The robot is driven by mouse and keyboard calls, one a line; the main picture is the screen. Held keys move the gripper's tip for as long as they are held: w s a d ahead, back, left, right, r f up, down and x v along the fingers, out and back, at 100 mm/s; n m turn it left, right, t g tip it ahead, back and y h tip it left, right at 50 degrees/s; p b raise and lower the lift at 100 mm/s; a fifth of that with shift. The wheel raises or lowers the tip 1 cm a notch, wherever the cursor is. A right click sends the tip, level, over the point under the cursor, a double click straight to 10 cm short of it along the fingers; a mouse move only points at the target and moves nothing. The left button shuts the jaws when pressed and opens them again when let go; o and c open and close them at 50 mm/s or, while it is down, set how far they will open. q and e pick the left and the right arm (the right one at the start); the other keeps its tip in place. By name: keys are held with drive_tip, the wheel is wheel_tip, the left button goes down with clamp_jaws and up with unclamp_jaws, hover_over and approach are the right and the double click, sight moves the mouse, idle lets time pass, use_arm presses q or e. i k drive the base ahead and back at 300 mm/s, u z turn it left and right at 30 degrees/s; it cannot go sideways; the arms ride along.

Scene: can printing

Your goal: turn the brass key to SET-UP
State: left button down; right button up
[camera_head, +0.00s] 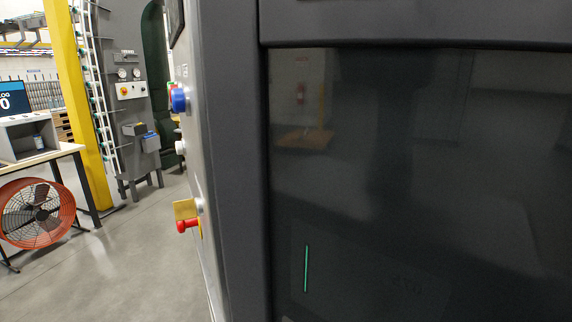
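A dark grey machine cabinet (231,150) fills the middle and right of the view. Its control face is seen nearly edge-on from the side. A flat brass-yellow piece (183,208) sticks out to the left from a round silver fitting (199,205) low on that face; it looks like the brass key. I cannot read any SET-UP marking or tell which position it points to. Just below and overlapping it is a red mushroom button (186,226) on a yellow base. Neither of my grippers is in view.
A blue button (179,100) and a pale knob (180,147) stick out higher on the control face. A dark glass door (420,180) fills the right. An orange fan (38,213) stands by a table at left. Grey floor (130,260) before the control face is clear.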

sight(186, 209)
drive_tip(key=z, duration=0.7)
drive_tip(key=k, duration=0.45)
drive_tip(key=u, duration=1.05)
drive_tip(key=i, duration=0.5)
